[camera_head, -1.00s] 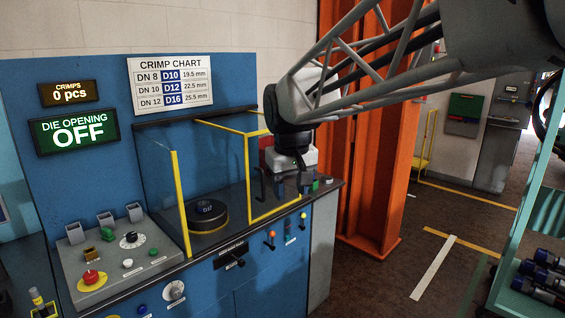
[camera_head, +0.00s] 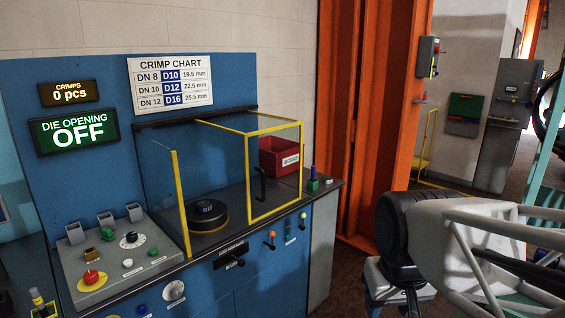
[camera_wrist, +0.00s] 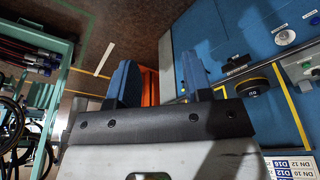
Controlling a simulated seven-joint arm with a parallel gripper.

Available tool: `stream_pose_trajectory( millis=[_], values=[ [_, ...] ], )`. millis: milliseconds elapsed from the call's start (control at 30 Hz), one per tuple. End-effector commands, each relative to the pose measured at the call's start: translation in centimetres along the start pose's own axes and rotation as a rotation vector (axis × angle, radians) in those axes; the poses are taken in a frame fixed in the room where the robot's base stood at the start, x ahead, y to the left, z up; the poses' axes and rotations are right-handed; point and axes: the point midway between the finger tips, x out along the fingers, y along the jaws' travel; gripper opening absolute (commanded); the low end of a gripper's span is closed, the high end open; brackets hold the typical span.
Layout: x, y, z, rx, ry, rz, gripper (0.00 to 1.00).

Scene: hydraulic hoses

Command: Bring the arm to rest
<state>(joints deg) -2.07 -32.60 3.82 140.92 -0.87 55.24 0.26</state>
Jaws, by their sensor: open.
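My arm is at the lower right of the head view, in front of the orange column. My gripper (camera_head: 398,294) hangs at the bottom edge there, and its fingertips are cut off or hidden. In the wrist view my gripper (camera_wrist: 160,78) shows two blue fingers spread wide apart with nothing between them. It is open, empty and clear of the blue crimping machine (camera_head: 265,275), which stands to the left in the head view.
The machine carries a yellow-framed guard (camera_head: 248,180), a black round die (camera_head: 208,213), a red bin (camera_head: 280,158) and a control panel (camera_head: 118,262). An orange column (camera_head: 375,110) stands behind my arm. A teal hose rack (camera_wrist: 52,62) is at left in the wrist view.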

Motion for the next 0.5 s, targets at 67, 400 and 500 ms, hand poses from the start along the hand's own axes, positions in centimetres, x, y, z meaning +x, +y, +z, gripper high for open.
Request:
stream_pose_trajectory(
  millis=[67,400,500],
  values=[
    [0.6,0.5,1.7,0.023,0.005,0.003,0.46],
    [1.8,1.2,4.3,0.059,0.012,0.006,0.46],
    [1.8,1.2,4.3,0.059,0.012,0.006,0.46]
  ],
)
